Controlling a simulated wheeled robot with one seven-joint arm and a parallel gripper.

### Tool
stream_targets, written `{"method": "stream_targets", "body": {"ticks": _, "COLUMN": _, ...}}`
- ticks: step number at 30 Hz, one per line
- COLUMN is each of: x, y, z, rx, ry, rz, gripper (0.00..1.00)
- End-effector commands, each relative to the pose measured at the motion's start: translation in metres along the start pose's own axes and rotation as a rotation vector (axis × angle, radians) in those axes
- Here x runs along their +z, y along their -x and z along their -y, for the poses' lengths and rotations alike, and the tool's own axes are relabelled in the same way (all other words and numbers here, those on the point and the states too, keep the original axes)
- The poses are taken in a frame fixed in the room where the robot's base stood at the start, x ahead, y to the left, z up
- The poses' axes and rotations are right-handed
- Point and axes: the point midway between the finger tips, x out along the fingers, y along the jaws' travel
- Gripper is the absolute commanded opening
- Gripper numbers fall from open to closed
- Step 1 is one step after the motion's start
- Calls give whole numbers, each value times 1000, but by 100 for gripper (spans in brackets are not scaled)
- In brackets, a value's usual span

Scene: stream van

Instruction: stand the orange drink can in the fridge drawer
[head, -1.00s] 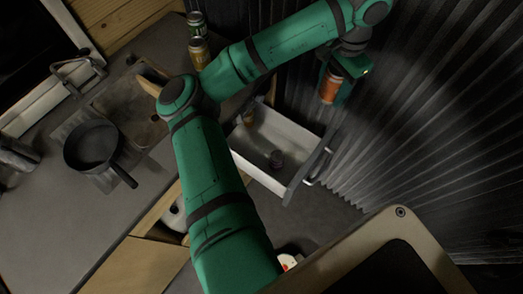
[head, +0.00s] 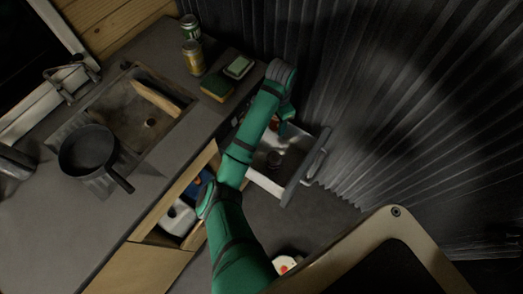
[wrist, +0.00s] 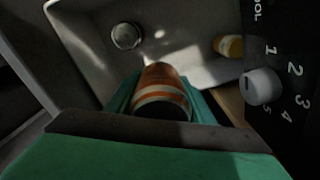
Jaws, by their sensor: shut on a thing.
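The orange drink can (wrist: 160,88) is between my gripper's fingers in the wrist view. In the head view only a small red-orange part of it (head: 281,129) shows below my gripper (head: 284,116). My gripper is shut on the can, over the inner part of the open fridge drawer (head: 266,183). The drawer's pale inside (wrist: 78,45) fills the upper wrist view. The can's lower end is hidden, so I cannot tell whether it touches the drawer floor.
A dark round-topped container (head: 273,160) stands in the drawer, also in the wrist view (wrist: 126,36). A yellow-orange can (wrist: 229,46) is near the drawer's right side there, close to a numbered dial (wrist: 262,86). A pleated curtain hangs behind the drawer.

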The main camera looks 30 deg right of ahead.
Motion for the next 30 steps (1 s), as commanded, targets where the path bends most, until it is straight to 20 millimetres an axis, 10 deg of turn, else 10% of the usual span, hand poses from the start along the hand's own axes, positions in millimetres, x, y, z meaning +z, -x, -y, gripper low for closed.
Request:
{"method": "stream_targets", "body": {"ticks": 18, "x": 5, "y": -124, "z": 2, "rx": 1, "ry": 10, "rz": 2, "gripper": 10}}
{"method": "stream_targets", "body": {"ticks": 30, "x": 4, "y": -156, "z": 2, "rx": 1, "ry": 7, "rz": 2, "gripper": 10}}
